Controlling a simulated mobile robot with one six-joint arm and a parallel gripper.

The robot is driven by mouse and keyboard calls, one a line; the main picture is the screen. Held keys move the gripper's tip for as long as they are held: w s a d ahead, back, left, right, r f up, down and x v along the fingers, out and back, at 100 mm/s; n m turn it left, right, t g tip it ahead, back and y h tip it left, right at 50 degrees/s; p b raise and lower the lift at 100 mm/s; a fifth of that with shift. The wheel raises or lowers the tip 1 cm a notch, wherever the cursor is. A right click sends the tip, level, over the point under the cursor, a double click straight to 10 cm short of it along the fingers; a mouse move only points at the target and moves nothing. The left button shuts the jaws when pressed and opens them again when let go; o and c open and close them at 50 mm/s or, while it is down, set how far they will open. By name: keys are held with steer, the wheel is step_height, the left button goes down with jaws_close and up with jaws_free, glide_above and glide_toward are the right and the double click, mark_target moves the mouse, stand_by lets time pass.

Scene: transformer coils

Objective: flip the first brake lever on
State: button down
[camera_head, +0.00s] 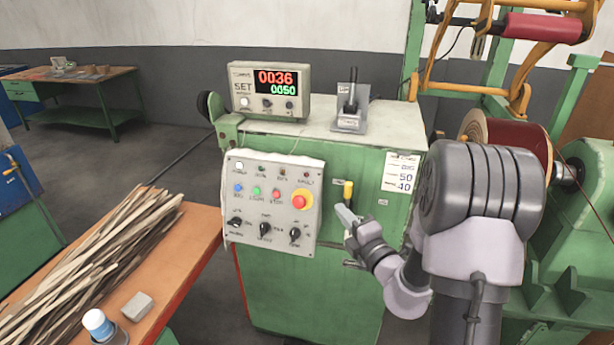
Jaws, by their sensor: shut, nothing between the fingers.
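A lever with a yellow grip (347,190) stands upright on the front of the green machine cabinet (300,275), just right of the control panel. My gripper (343,214) is shut and empty, with its fingertips just below the yellow grip. I cannot tell whether they touch it. The lever's lower part is hidden behind my gripper. A small dark piece (352,264) shows below my wrist; I cannot tell whether it is a second lever. A black-handled lever (351,95) stands in a grey base on the cabinet top.
The grey control panel (270,225) with buttons, knobs and a red emergency stop (301,199) is left of my gripper. A display box (268,90) reads 0036 and 0050. A coil spool (510,140) stands at right. An orange bench (190,245) with wooden strips is at lower left.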

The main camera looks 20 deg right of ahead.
mark_target(348, 196)
steer(key=d+m+h, duration=0.1)
steer(key=d+f+m, duration=0.1)
steer(key=d+f+m+h, duration=0.1)
steer(key=d, duration=0.1)
steer(key=shift+h, duration=0.3)
steer(key=w+b, duration=0.1)
steer(key=w, duration=0.9)
steer(key=shift+d+b, duration=0.15)
steer(key=shift+b, duration=0.2)
steer(key=shift+d, duration=0.15)
